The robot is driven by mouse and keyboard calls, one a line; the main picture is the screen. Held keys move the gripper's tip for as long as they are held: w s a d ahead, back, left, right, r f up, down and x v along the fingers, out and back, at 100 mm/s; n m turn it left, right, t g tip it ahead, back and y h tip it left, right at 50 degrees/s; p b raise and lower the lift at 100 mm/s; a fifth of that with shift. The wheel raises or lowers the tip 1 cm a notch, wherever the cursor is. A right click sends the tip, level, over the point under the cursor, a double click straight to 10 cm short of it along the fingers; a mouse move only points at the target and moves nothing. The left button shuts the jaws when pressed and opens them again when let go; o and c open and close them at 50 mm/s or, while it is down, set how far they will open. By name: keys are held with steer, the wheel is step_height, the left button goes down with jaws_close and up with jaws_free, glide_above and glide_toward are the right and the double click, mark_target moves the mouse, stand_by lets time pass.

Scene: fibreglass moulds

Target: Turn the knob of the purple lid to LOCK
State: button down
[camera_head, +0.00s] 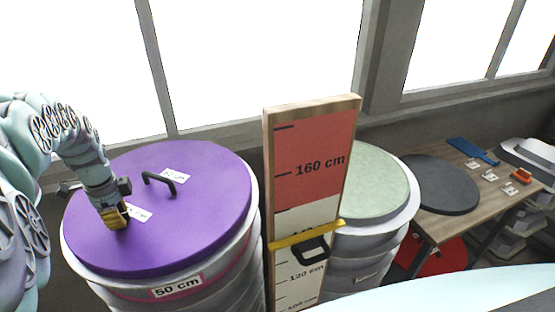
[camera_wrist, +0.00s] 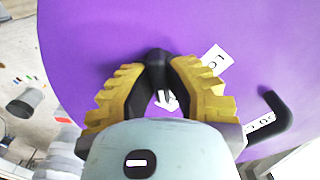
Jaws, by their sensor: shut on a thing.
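The purple lid (camera_head: 185,225) lies on top of a stack of pale ring moulds at the left of the head view. It fills most of the wrist view (camera_wrist: 110,35). My gripper (camera_head: 116,218) is low over the lid's left part, and its yellow fingers (camera_wrist: 160,85) are closed around the black knob (camera_wrist: 157,56). A white arrow mark shows between the fingers. A white label (camera_wrist: 217,60) lies just right of the knob, only partly readable; it also shows in the head view (camera_head: 138,212). A second label is near the black handle (camera_head: 160,181), also seen in the wrist view (camera_wrist: 275,110).
A wooden height board (camera_head: 312,180) with a yellow slider (camera_head: 305,234) stands right of the purple stack. Behind it are a pale green lid (camera_head: 370,185) and a dark round lid (camera_head: 440,184) on a wooden table (camera_head: 475,222). Windows line the back wall.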

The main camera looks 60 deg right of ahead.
steer(key=shift+f+b, duration=0.2)
steer(key=shift+b, duration=0.65)
steer(key=n+b, duration=0.1)
steer(key=b, duration=0.2)
steer(key=shift+w+f+n, duration=0.1)
steer(key=shift+f+n, duration=0.05)
steer(key=shift+n, duration=0.25)
steer(key=n+b, duration=0.1)
steer(key=b, duration=0.1)
steer(key=shift+a+b, duration=0.1)
steer(key=shift+b, duration=0.3)
steer(key=shift+n+b, duration=0.75)
steer(key=shift+n, duration=0.25)
steer(key=n, duration=0.2)
steer(key=shift+r+n, duration=0.3)
steer(key=shift+n, duration=0.1)
steer(key=n, duration=0.3)
steer(key=shift+n, duration=0.3)
steer(key=n, duration=0.6)
steer(key=shift+n, duration=0.4)
